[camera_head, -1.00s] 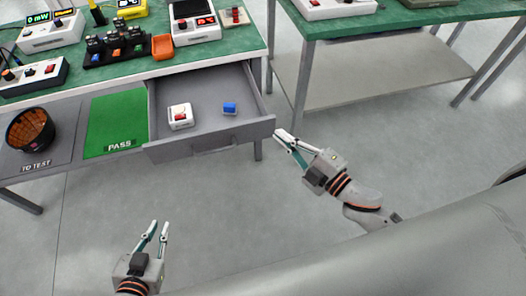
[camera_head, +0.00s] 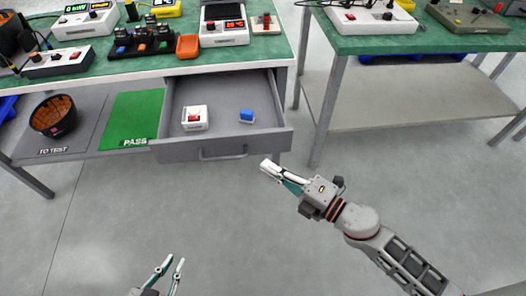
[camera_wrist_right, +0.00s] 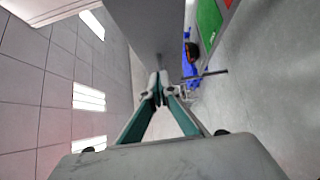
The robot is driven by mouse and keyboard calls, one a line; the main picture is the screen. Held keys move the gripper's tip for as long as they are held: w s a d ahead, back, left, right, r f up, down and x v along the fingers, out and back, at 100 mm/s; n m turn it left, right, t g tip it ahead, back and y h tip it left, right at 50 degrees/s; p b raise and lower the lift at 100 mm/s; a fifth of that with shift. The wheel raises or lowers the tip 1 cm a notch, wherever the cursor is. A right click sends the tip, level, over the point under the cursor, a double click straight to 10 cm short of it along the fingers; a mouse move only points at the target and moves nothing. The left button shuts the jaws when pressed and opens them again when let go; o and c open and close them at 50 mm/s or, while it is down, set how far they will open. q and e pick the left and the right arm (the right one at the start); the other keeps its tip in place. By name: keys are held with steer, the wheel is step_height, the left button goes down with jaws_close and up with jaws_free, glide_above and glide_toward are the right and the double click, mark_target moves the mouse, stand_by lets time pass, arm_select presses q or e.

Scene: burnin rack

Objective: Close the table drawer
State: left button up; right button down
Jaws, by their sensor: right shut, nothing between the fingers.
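The grey table drawer (camera_head: 272,141) is pulled open below the green-topped table. A white box with a red switch (camera_head: 194,118) and a small blue part (camera_head: 246,116) lie in it. The drawer's handle (camera_head: 223,153) is on its front. My right gripper (camera_head: 266,167) is shut and empty, just in front of the drawer's front near its right end. In the right wrist view its closed fingertips (camera_wrist_right: 159,84) are close to a grey panel (camera_wrist_right: 148,30), probably the drawer front; contact cannot be told. My left gripper (camera_head: 168,266) is open and empty, low in the head view, away from the drawer.
The green PASS mat (camera_head: 134,117) and the TO TEST area with a round dark bin (camera_head: 54,116) lie left of the drawer. Instruments stand on the table (camera_head: 190,67). A second table (camera_head: 420,43) stands to the right. The floor in front is clear.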

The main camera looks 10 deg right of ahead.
mark_target(251, 145)
steer(key=w, duration=0.1)
steer(key=w+a, duration=0.1)
steer(key=w, duration=0.2)
steer(key=shift+w+a+f, duration=0.1)
steer(key=shift+w+a, duration=0.15)
steer(key=shift+w, duration=0.45)
steer(key=shift+w, duration=0.1)
